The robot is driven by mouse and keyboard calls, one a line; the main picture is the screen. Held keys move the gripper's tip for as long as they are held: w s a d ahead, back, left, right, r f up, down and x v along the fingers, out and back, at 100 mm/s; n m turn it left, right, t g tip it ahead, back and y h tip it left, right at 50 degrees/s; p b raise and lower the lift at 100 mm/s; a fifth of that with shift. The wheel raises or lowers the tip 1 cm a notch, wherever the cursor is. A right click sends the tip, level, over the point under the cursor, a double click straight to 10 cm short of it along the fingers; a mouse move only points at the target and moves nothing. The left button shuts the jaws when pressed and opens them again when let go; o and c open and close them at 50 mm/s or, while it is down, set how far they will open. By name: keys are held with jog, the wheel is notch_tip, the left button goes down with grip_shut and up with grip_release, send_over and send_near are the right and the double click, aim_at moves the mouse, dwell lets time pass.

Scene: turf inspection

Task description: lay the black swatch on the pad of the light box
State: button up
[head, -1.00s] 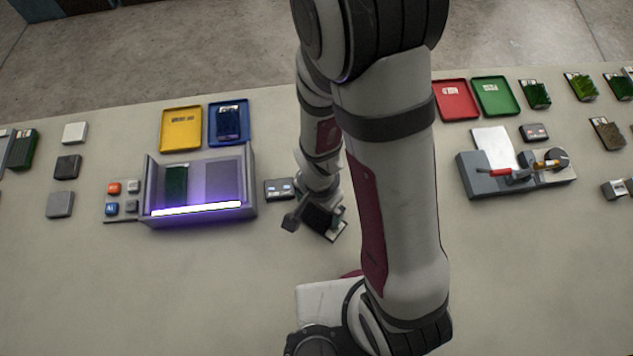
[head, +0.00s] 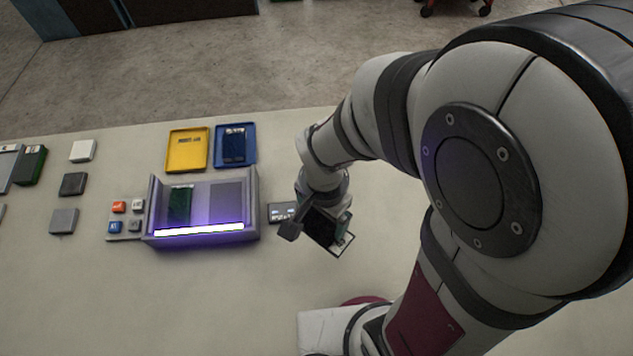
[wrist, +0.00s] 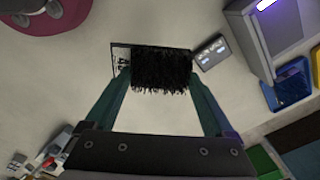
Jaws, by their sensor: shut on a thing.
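The black swatch (wrist: 162,70), a dark tufted piece with a pale labelled end, sits between the fingers of my gripper (wrist: 160,85) in the wrist view. My gripper is shut on it. In the head view the swatch (head: 320,228) hangs tilted under my gripper (head: 325,215), right of the light box. The light box (head: 205,238) is grey with a glowing white-violet strip along its front. A green swatch (head: 180,204) lies on the left of its bed. A dark grey pad (head: 226,203) on the right of the bed is bare.
A small display unit (head: 281,212) stands between the light box and my gripper. Yellow (head: 187,150) and blue (head: 235,158) trays lie behind the box; the blue one holds a dark swatch. Buttons (head: 118,207) and several small blocks (head: 73,184) are at left. The front table is clear.

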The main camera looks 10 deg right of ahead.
jog(key=shift+r, duration=0.65)
jog(key=shift+w+a+n, duration=0.25)
jog(key=shift+w+n, duration=0.1)
jog(key=shift+n, duration=0.35)
jog(key=w+a+r+n, duration=0.1)
jog(key=w+a+n, duration=0.35)
jog(key=n, duration=2.15)
send_over(223, 212)
notch_tip(223, 212, down, 6)
jog(key=shift+d+f, duration=0.1)
jog(key=f, duration=0.4)
jog(key=shift+a, duration=0.2)
jog(key=shift+f, duration=0.2)
jog(key=o, duration=1.1)
jog(key=shift+o, duration=0.2)
